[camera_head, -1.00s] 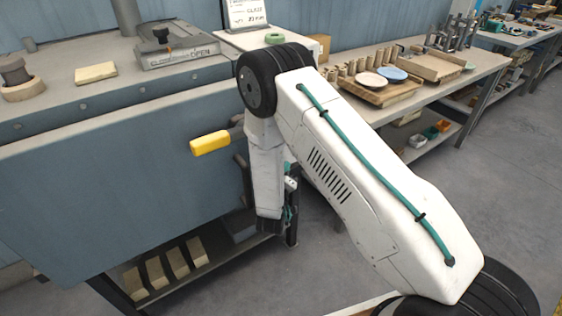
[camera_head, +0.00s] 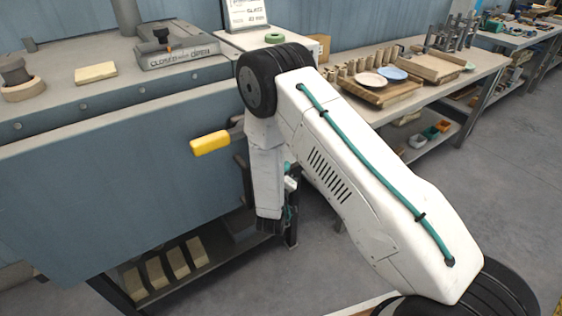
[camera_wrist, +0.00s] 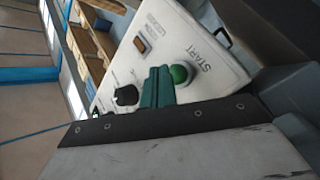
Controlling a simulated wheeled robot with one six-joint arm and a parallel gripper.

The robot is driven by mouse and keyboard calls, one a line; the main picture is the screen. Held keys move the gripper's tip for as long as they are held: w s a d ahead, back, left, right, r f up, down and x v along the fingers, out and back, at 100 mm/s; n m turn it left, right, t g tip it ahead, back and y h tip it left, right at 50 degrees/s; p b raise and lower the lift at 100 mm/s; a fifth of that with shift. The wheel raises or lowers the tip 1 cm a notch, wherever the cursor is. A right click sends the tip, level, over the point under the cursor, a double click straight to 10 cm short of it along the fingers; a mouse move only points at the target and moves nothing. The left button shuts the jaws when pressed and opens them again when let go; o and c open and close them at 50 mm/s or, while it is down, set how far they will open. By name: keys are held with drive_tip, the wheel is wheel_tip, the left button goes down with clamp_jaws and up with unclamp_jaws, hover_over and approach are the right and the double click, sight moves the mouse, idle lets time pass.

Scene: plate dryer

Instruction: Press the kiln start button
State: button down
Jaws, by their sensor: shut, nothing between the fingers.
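The green start button (camera_wrist: 179,73) is a round knob on a pale control panel (camera_wrist: 200,40) in the wrist view, beside the printed word START. My gripper's teal fingers (camera_wrist: 158,86) are shut and empty. Their tips appear right beside the button on its left side in the picture; I cannot tell whether they touch it. In the head view my gripper is mostly hidden behind my wrist, with only a bit of teal showing. The button and panel face are hidden there. The blue-grey kiln body (camera_head: 110,170) fills the left.
The panel also has a black knob (camera_wrist: 126,95) and an amber square light (camera_wrist: 140,44). A yellow handle (camera_head: 210,142) juts from the kiln front near my arm. A shelf of tan blocks (camera_head: 155,272) is below. A workbench (camera_head: 440,90) stands at right, with open floor before it.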

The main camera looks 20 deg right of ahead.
drive_tip(key=shift+w, duration=0.1)
drive_tip(key=shift+w+a, duration=0.15)
drive_tip(key=shift+w, duration=0.15)
drive_tip(key=shift+w, duration=0.25)
idle(0.7)
drive_tip(key=shift+w+a+r, duration=0.35)
drive_tip(key=shift+w+a, duration=0.1)
drive_tip(key=shift+w, duration=0.05)
idle(0.7)
drive_tip(key=shift+s, duration=0.35)
idle(0.3)
drive_tip(key=s, duration=0.1)
drive_tip(key=s+d, duration=0.1)
drive_tip(key=s, duration=0.1)
drive_tip(key=s+d, duration=0.1)
drive_tip(key=s, duration=0.1)
drive_tip(key=shift+s+f, duration=0.15)
drive_tip(key=shift+f, duration=0.1)
idle(0.7)
